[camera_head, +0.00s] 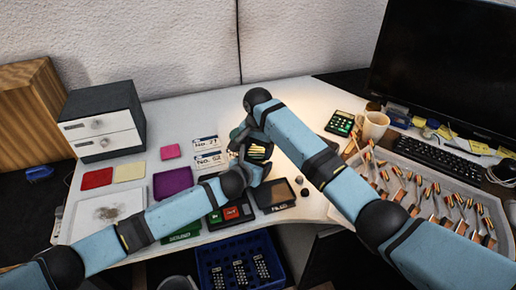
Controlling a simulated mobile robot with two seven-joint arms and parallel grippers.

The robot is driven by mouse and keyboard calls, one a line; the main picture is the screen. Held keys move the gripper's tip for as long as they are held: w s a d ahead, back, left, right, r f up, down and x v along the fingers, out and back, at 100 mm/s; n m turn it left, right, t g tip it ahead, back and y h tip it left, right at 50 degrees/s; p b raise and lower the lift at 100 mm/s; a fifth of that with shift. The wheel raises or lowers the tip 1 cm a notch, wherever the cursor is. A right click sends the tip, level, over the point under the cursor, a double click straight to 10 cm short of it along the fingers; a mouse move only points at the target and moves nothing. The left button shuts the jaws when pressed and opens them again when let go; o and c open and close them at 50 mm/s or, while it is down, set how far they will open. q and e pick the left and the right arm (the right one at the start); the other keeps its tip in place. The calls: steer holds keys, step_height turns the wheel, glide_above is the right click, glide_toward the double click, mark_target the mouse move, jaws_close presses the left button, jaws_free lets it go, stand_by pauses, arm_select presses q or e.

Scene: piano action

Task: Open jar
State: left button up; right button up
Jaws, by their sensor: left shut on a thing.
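A small jar (259,152) with yellowish contents stands on the white desk near the middle, partly covered by my grippers. My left gripper (245,158) comes in from the lower left and is shut on the jar, though its fingertips are hard to make out. My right arm reaches over from the right, and its black wrist is above the jar. My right gripper (240,133) points down at the jar's top left side. Its fingers are small and partly hidden, so I cannot tell their opening or whether they touch the jar. I cannot make out a separate lid.
A dark tray (273,195) is in front. A drawer unit (103,122) stands left.

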steer(key=shift+n, duration=1.7)
steer(key=o, duration=1)
